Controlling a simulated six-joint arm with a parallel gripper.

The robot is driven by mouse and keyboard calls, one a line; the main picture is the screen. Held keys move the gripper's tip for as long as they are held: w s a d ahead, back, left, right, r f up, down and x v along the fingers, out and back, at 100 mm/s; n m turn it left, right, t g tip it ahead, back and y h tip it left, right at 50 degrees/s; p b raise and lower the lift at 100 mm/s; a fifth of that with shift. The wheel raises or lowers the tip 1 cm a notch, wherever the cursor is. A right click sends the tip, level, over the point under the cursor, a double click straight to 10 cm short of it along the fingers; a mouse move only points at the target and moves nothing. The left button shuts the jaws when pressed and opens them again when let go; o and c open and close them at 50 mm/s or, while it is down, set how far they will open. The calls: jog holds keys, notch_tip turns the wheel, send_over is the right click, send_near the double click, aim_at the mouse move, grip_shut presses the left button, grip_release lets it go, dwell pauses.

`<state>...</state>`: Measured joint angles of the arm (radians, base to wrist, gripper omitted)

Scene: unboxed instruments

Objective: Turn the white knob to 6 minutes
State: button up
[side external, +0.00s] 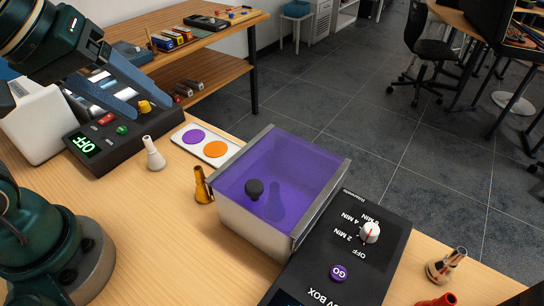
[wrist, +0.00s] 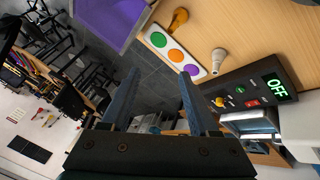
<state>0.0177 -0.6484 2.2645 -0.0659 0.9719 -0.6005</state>
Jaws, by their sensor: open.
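The white knob (side external: 369,232) with a red line sits on the black control panel (side external: 325,262) at the right in the side view. OFF, 2 MIN, 4 MIN and a partly hidden further label are printed around it. I cannot tell clearly which mark the red line points at. A purple GO button (side external: 339,273) is on the same panel. My gripper (side external: 150,111) is far to the left of the knob, above the black device with the OFF display. Its two blue fingers are apart and empty, also in the wrist view (wrist: 160,76). The knob is not visible in the wrist view.
A black OFF-display device (side external: 101,156), a white cone-shaped piece (side external: 154,154), a yellow one (side external: 202,186) and a white dotted card (side external: 235,149) are nearby. A metal-topped piece (side external: 446,266) stands right of the panel.

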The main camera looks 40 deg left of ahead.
jog(key=w+d+r+n+g+h, duration=0.1)
jog(key=w+d+r+n+h, duration=0.1)
jog(key=w+d+r+n, duration=0.45)
jog(key=n+g+h, duration=0.2)
jog(key=n+g, duration=0.2)
jog(key=n, duration=0.2)
send_over(370, 227)
jog(key=w+a, duration=0.3)
jog(key=a, duration=0.4)
notch_tip(370, 227, down, 10)
jog(key=shift+m+g, duration=0.7)
jog(key=shift+m, duration=0.05)
jog(key=s+d+f, duration=0.1)
jog(key=d+f, duration=0.1)
jog(key=f, duration=0.1)
jog(key=s+d+f, duration=0.1)
jog(key=d+f, duration=0.1)
jog(key=f, duration=0.2)
jog(key=s+d+f, duration=0.1)
jog(key=f, duration=0.2)
jog(key=shift+s+d+f, duration=0.1)
jog(key=shift+d+f, duration=0.6)
jog(key=shift+f, duration=0.35)
grip_shut()
